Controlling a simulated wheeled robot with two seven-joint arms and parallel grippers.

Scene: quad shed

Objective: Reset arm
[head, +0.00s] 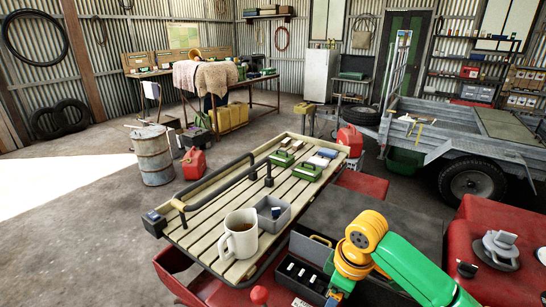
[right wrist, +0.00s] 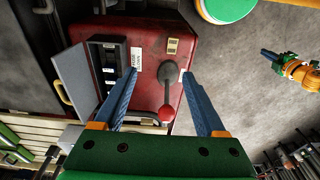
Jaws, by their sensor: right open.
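A lever with a red knob (right wrist: 167,113) and a dark round base (right wrist: 167,69) stands on a red panel (right wrist: 150,30). In the right wrist view it leans toward the bottom of the picture. The knob (head: 258,295) also shows at the bottom edge of the head view. My right gripper (right wrist: 160,74) is open and empty, its blue fingers on either side of the lever without visible contact; the height gap is unclear. In the head view its fingers are mostly cut off. My left gripper (right wrist: 268,55) appears small at the right of the wrist view; its jaws are unclear.
A black switch box (right wrist: 107,62) with a grey lid (right wrist: 75,80) sits beside the lever. The slatted rack (head: 215,205) carries a mug (head: 239,234), a grey tray (head: 271,217) and green boxes. A trailer (head: 470,150) stands at right.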

